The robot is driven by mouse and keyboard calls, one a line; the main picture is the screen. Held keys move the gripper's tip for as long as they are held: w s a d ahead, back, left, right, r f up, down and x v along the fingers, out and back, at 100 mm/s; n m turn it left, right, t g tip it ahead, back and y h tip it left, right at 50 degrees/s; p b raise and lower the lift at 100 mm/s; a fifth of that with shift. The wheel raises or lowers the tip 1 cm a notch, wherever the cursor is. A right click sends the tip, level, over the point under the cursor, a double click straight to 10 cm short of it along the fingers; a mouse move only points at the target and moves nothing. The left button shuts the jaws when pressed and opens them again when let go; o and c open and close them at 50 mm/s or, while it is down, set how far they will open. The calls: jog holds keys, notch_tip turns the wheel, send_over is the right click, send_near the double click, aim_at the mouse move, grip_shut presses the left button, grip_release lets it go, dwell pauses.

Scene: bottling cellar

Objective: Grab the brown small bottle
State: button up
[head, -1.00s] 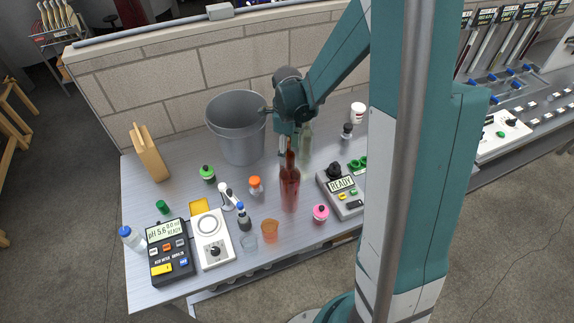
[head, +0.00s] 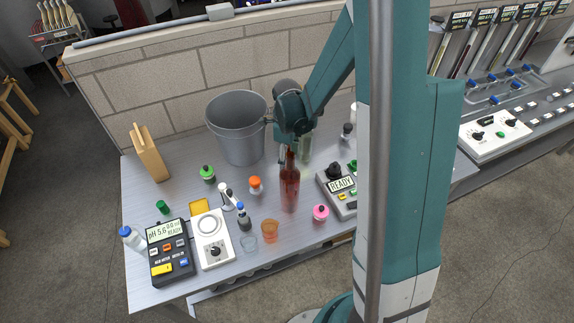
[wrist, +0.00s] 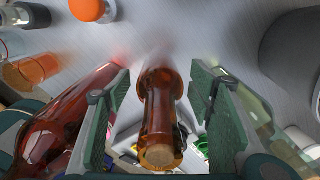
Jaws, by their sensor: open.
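The brown small bottle (wrist: 160,112) has a cork in its mouth. It stands between my gripper's two green-lined fingers in the wrist view, with some space on both sides. My gripper (wrist: 162,85) is open around it. In the head view my gripper (head: 287,152) is low over the table, between the tall red-brown bottle (head: 289,190) and the bucket. The small bottle is not clearly visible there, hidden by the gripper and the tall bottle.
The tall red-brown bottle (wrist: 65,120) and a pale green bottle (wrist: 262,120) stand close outside the fingers. A grey bucket (head: 237,130) is at the back. An orange-capped jar (head: 254,186), an orange beaker (head: 270,231) and a READY meter (head: 338,190) are nearby.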

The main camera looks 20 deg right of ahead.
jog(key=shift+f, duration=0.8)
jog(key=c, duration=1.4)
